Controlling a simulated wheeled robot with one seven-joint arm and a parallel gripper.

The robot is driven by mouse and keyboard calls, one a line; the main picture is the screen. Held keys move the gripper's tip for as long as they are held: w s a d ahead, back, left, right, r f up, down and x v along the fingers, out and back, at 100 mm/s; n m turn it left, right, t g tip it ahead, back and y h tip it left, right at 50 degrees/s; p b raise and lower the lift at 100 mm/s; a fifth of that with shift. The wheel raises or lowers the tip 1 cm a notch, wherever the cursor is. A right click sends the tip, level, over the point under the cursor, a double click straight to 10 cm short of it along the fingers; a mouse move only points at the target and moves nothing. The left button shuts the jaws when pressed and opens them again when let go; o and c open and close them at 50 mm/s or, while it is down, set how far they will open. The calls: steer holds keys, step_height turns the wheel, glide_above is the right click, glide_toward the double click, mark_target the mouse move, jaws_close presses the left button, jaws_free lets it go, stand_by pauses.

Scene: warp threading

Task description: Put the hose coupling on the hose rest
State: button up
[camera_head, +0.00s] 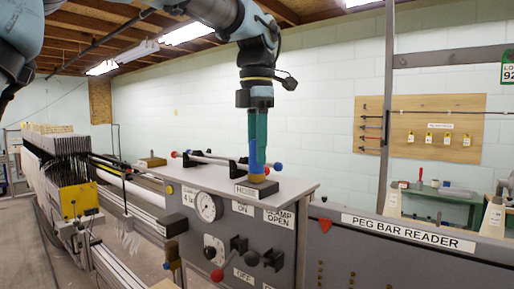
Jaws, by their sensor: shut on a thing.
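My gripper (258,168) points straight down over the top of the grey machine cabinet, its long teal fingers closed. A blue piece (253,156) shows between and along the fingers; it looks like the hose coupling and is held upright. Directly below is a small dark block with a white label reading "HOSE", which looks like the hose rest (256,188). The lower end of the blue piece is at or just above this block; I cannot tell whether they touch. The fingers hide part of the piece.
A light rod (212,158) with red and blue end balls lies on black supports just behind my gripper. Gauges, levers and a red knob (217,275) are on the cabinet front. The peg bar reader (408,233) stands at right, threaded warp frames (60,155) at left.

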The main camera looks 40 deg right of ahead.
steer(key=shift+f, duration=0.2)
steer(key=o, duration=1.2)
step_height(320, 180, up, 11)
steer(key=shift+f, duration=0.1)
